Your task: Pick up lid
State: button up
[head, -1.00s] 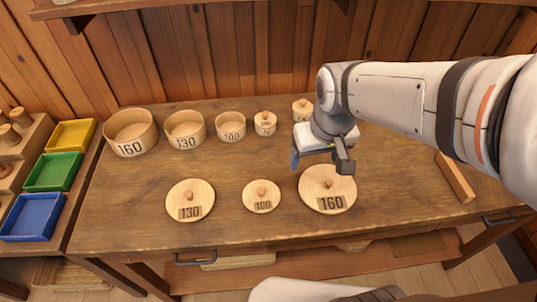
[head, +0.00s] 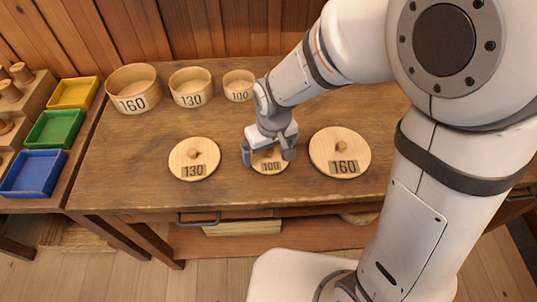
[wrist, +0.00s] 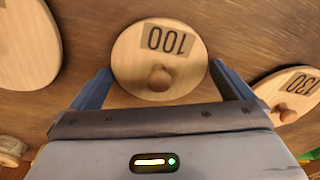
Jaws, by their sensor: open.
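Three round wooden lids with knobs lie on the workbench: the 130 lid (head: 194,159) at left, the 100 lid (head: 270,166) in the middle and the 160 lid (head: 340,150) at right. My gripper (head: 268,156) is open over the 100 lid and hides part of it. In the wrist view the 100 lid (wrist: 160,58) lies between and beyond my two blue fingers, its knob (wrist: 160,77) centred between them. The gripper holds nothing. I cannot tell how high the fingertips are above the bench.
Open round boxes marked 160 (head: 133,89), 130 (head: 191,87) and 100 (head: 239,86) stand at the back of the workbench (head: 120,160). Yellow (head: 73,92), green (head: 48,128) and blue (head: 33,173) trays sit at left. My arm hides the right side.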

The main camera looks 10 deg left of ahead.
jog(key=shift+f, duration=0.15)
jog(key=c, duration=0.6)
jog(key=shift+c, duration=0.2)
